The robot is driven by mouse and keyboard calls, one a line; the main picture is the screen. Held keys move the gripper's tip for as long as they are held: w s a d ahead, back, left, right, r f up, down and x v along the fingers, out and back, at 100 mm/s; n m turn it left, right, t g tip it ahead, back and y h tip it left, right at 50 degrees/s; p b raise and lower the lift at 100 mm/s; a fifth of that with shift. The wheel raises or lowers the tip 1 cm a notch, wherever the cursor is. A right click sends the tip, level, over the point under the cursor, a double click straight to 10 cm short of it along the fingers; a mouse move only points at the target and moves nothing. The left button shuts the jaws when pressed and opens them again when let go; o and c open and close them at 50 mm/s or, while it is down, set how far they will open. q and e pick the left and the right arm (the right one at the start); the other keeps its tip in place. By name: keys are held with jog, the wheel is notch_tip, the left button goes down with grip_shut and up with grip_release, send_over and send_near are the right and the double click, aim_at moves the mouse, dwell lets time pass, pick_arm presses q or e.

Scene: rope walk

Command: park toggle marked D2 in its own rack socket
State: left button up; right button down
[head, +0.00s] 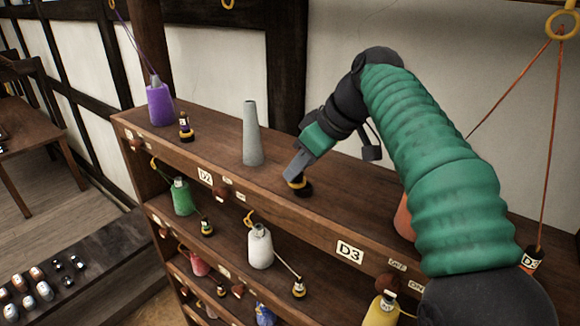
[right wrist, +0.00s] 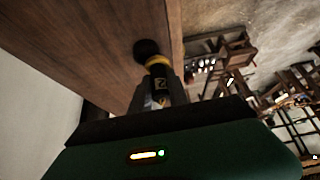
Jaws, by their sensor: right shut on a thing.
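My right gripper (head: 293,177) is shut on a toggle with a dark body and yellow band (head: 298,183), above the rack's upper shelf (head: 225,133). In the right wrist view the toggle (right wrist: 158,75) shows part of a white mark that looks like a 2; the rest of the mark is hidden by the fingers. Its far end meets a dark round piece (right wrist: 146,48) at the shelf board. I cannot tell whether it is seated there or just touching. A D2 label (head: 205,177) is on the shelf's front edge, left of the gripper. My left gripper is not in view.
A bare grey cone (head: 252,135) stands left of my gripper. Further left are a purple bobbin (head: 160,104) and a standing toggle (head: 185,127). A D3 label (head: 349,252) is on the front edge. Green (head: 181,197) and white (head: 260,247) bobbins stand below. Orange cords (head: 552,130) hang right.

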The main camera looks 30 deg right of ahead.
jog(key=shift+s+d, duration=0.15)
jog(key=shift+d, duration=1.1)
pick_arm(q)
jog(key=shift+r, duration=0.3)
pick_arm(e)
jog(key=shift+a, duration=0.35)
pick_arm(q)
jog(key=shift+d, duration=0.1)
pick_arm(e)
jog(key=shift+d, duration=0.2)
jog(key=shift+d+p, duration=0.15)
jog(key=shift+p, duration=0.2)
jog(key=shift+r+p, duration=0.7)
jog(key=shift+r, duration=0.1)
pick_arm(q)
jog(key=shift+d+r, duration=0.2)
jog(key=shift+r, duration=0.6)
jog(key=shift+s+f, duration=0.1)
pick_arm(e)
jog(key=shift+a, duration=0.5)
